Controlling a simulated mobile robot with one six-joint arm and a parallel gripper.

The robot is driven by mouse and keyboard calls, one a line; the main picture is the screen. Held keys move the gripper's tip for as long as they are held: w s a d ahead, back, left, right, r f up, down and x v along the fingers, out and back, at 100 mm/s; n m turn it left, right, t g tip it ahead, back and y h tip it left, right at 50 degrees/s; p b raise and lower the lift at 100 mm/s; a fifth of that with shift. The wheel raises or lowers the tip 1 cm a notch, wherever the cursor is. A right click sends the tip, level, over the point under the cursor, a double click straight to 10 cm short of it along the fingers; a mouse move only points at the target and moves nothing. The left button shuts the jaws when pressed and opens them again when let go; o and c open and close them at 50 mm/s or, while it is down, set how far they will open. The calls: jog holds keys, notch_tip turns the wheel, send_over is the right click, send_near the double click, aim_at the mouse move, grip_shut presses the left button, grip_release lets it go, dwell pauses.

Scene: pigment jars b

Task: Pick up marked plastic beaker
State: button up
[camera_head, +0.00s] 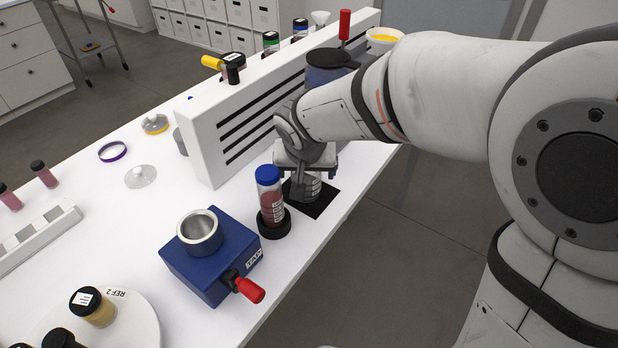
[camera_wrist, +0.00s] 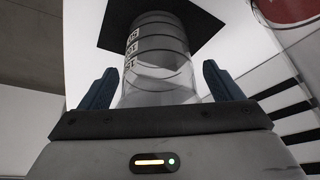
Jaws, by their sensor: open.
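The marked plastic beaker (camera_wrist: 158,55) is clear, with dark ring lines and printed marks. It stands on a black square mat (camera_head: 318,206) and in the wrist view fills the space between my two blue fingers. My gripper (camera_wrist: 160,88) is open, with one finger on each side of the beaker. In the head view the beaker (camera_head: 313,183) shows only in part beneath my gripper (camera_head: 305,180), which hides the rest. Whether the fingers touch it I cannot tell.
A blue-capped tube of red pigment (camera_head: 270,200) stands in a black holder close left of my gripper. A blue block with a metal cup (camera_head: 200,232) and red-handled tap is nearer. A white slotted panel (camera_head: 225,130) rises behind. The table's right edge is close.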

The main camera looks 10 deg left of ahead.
jog(key=shift+c, duration=0.3)
jog(key=c, duration=1)
